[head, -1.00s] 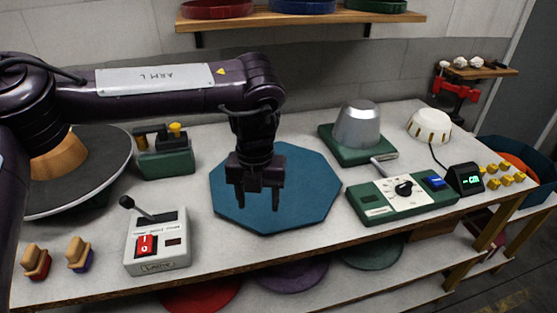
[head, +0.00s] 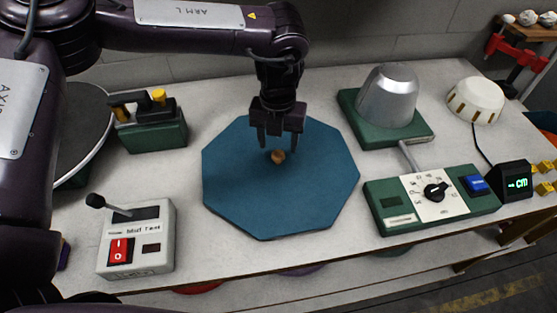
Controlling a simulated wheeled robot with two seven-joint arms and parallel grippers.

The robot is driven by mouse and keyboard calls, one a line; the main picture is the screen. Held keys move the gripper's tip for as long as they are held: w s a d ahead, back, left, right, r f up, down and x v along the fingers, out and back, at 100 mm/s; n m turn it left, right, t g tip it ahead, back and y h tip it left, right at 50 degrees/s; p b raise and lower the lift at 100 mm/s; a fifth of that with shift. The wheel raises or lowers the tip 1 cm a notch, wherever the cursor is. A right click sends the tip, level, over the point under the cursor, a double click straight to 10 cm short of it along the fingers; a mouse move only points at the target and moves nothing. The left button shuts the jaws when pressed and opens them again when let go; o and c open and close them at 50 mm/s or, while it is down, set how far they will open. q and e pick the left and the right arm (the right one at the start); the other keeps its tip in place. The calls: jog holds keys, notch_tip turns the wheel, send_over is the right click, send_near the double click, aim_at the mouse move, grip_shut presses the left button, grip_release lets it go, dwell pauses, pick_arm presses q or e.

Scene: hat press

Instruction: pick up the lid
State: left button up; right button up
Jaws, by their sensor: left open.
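A flat blue octagonal panel (head: 300,205) lies on the white worktop, with a small round wooden knob (head: 278,157) near its middle; I take this to be the lid. My left gripper (head: 278,145) points down over the panel, its two fingers apart and empty. The fingertips show just above and behind the knob in the picture; the exact height gap is hard to tell. No part of the panel's rim is gripped. My right gripper is not in view.
A grey-white switch box (head: 142,255) with an upright lever stands at front left, a green device (head: 155,138) behind it. At right are a metal cone on a green base (head: 405,140), a green dial box (head: 385,212), a white slotted dome (head: 476,98) and a small display (head: 515,180).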

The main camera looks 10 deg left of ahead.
aim_at(278, 154)
pick_arm(q)
notch_tip(278, 154, down, 2)
jog(key=shift+w+f, duration=0.1)
jog(key=shift+f, duration=0.5)
jog(key=c, duration=0.6)
jog(key=shift+r, duration=0.1)
grip_shut()
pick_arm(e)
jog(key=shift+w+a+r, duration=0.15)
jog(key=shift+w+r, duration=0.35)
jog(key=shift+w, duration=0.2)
